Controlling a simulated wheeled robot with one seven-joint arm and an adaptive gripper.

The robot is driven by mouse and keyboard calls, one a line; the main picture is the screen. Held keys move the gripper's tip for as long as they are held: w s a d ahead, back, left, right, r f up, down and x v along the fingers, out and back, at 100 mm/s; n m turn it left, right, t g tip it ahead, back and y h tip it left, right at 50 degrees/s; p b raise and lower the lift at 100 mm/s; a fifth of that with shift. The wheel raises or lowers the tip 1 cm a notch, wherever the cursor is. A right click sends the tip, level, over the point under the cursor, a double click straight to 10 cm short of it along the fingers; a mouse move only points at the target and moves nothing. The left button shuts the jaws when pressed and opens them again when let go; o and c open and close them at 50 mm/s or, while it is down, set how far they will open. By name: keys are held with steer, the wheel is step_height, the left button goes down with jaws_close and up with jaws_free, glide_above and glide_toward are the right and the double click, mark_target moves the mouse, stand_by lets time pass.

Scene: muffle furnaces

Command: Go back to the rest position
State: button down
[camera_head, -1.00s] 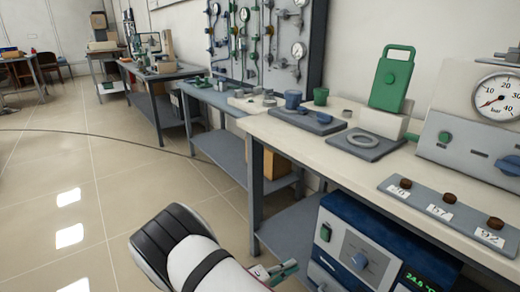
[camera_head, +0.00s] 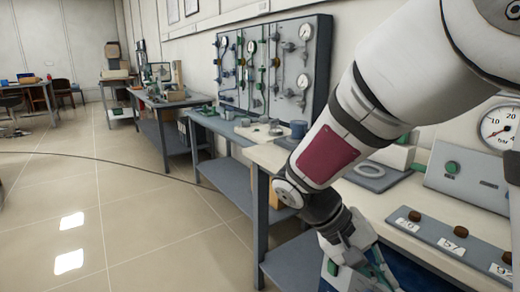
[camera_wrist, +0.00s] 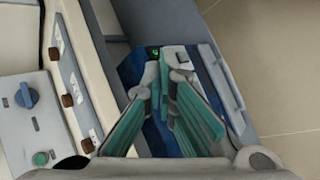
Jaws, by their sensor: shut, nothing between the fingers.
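My gripper (camera_head: 362,272) hangs low in front of the workbench at the lower right of the head view, pointing down. In the wrist view its green-padded fingers (camera_wrist: 170,78) are shut and hold nothing. My arm crosses the right half of the head view and hides part of the bench top. A blue muffle furnace (camera_wrist: 130,70) is beyond the fingers in the wrist view, mostly covered by them. Only a blue strip of the furnace (camera_head: 408,272) shows in the head view, behind the gripper.
The workbench (camera_head: 405,195) carries a grey strip with brown knobs (camera_head: 440,231) and a box with a pressure gauge (camera_head: 497,127). A gauge panel (camera_head: 275,65) is on the wall.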

steer(key=s+a+r+t+y, duration=0.2)
steer(key=s+r+y, duration=0.15)
steer(key=s, duration=0.75)
steer(key=s+a+r+t+y, duration=0.1)
steer(key=s+r+y, duration=0.3)
steer(key=s, duration=0.7)
step_height(320, 180, up, 28)
steer(key=t+y+p, duration=0.1)
steer(key=t+p, duration=0.3)
steer(key=p, duration=2.4)
steer(key=shift+w+d+r+n, duration=0.15)
steer(key=shift+w+r+n, duration=0.15)
steer(key=shift+w, duration=0.1)
